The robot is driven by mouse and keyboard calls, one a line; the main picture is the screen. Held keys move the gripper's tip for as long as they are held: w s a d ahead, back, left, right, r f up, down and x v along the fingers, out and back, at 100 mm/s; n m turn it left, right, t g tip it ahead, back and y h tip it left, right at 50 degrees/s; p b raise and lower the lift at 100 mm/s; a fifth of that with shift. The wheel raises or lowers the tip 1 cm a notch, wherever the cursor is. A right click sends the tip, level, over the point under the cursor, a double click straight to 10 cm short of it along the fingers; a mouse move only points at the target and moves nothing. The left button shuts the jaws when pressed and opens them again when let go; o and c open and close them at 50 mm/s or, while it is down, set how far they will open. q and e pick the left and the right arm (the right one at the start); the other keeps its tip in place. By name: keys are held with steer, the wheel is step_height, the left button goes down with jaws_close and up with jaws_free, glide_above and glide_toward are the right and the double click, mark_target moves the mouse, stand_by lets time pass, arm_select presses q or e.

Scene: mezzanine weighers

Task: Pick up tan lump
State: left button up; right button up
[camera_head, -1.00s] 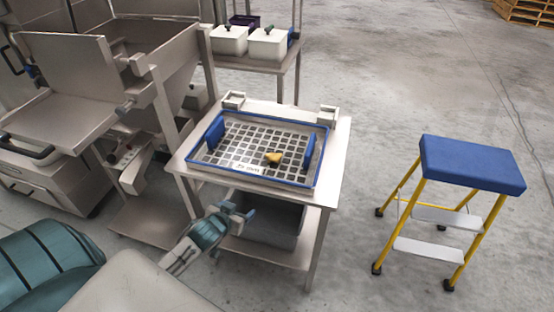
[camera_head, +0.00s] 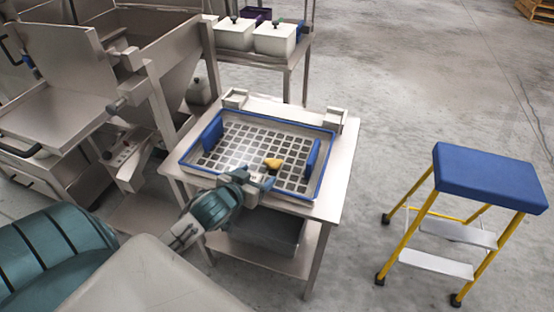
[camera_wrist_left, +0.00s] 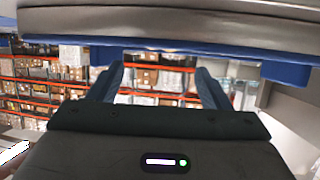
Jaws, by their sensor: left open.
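The tan lump (camera_head: 272,163), small and yellowish, lies on the gridded floor of a blue-rimmed tray (camera_head: 327,162), right of its middle. My left gripper (camera_head: 262,181) is at the tray's front side, just in front of the lump in the head view. Its fingers look apart from the lump. In the left wrist view the left gripper (camera_wrist_left: 160,80) is open with nothing between its fingers. The lump does not show in that view. A pale and blue edge crosses the top there, likely the tray. My right gripper is not in view.
The tray stands on a steel table (camera_head: 342,165) with a grey bin (camera_head: 265,232) on its lower shelf. A blue-topped yellow step stool (camera_head: 490,178) stands to the right. Lidded white tubs (camera_head: 275,38) are behind. Steel machinery is on the left.

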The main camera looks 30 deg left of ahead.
mark_target(270, 164)
arm_select(q)
steer(key=x, duration=0.4)
steer(key=shift+w+f, duration=0.15)
steer(key=shift+w, duration=0.4)
steer(key=p+x, duration=0.1)
steer(key=x, duration=0.3)
steer(key=shift+w+a+f, duration=0.15)
steer(key=shift+w+a, duration=0.05)
steer(key=shift+w+f, duration=0.1)
steer(key=shift+w, duration=0.15)
steer(key=shift+f, duration=0.1)
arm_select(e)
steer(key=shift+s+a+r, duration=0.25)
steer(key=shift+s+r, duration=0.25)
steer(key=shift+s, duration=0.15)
arm_select(q)
steer(key=shift+c, duration=0.2)
steer(key=c, duration=1)
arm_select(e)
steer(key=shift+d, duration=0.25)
